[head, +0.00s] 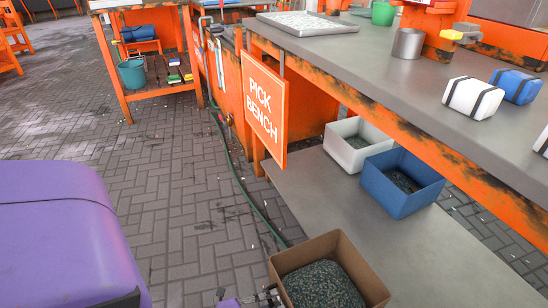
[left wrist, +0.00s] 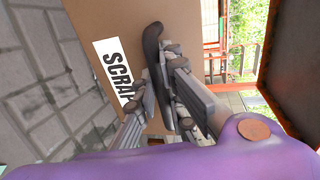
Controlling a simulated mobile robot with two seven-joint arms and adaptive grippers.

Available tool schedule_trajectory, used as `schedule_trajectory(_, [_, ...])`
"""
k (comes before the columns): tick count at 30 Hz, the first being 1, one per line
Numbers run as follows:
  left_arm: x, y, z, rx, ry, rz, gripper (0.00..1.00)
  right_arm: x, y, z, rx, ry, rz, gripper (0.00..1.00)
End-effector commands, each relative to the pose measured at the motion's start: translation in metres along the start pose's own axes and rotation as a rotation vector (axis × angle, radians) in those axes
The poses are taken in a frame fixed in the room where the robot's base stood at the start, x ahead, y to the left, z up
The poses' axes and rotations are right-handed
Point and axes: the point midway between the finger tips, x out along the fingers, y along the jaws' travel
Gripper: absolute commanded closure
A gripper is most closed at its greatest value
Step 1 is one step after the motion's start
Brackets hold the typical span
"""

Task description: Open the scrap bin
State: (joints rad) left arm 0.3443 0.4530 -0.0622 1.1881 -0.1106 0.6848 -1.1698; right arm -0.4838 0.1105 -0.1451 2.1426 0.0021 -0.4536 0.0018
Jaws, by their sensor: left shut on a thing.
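The scrap bin (head: 281,263) is a brown box, open at the top in the head view, with dark grey-green granules (head: 322,285) inside. It is at the bottom of the head view, by the low shelf's near end. In the left wrist view its brown face (left wrist: 90,18) carries a white label reading "SCRAP" (left wrist: 118,72), partly hidden by my fingers. A dark curved handle (left wrist: 152,42) stands against that face. My left gripper (left wrist: 160,108) is shut on the handle. In the head view, the gripper (head: 256,299) shows only partly, left of the bin. My right gripper is not in view.
A blue bin (head: 400,190) and a white bin (head: 345,155) stand on the low grey shelf (head: 420,255) under the orange bench. An orange "PICK BENCH" sign (head: 264,108) hangs at the bench end.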

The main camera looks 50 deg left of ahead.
Motion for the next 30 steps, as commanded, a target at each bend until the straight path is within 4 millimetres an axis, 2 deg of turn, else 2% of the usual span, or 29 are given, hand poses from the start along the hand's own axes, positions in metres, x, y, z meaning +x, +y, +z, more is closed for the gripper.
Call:
schedule_trajectory(1, [0.0,0.0,0.0,0.0,0.0,0.0,1.0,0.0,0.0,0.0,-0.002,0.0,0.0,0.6])
schedule_trajectory(2, [0.0,0.0,0.0,0.0,0.0,0.0,0.88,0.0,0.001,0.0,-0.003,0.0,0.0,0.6])
schedule_trajectory(6, [0.0,0.0,0.0,0.0,0.0,0.0,0.7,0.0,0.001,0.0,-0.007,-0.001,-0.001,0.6])
schedule_trajectory(15, [-0.001,0.0,0.0,0.0,0.0,0.001,0.7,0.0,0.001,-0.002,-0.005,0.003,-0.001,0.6])
schedule_trajectory(19, [-0.011,0.001,0.0,0.0,0.0,0.003,0.7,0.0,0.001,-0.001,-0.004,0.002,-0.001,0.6])
schedule_trajectory(23, [-0.034,0.001,0.0,0.0,0.0,0.004,0.7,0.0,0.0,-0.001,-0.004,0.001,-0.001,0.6])
schedule_trajectory(30, [-0.087,0.002,0.0,-0.001,-0.002,0.006,0.7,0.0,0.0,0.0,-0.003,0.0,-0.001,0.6])
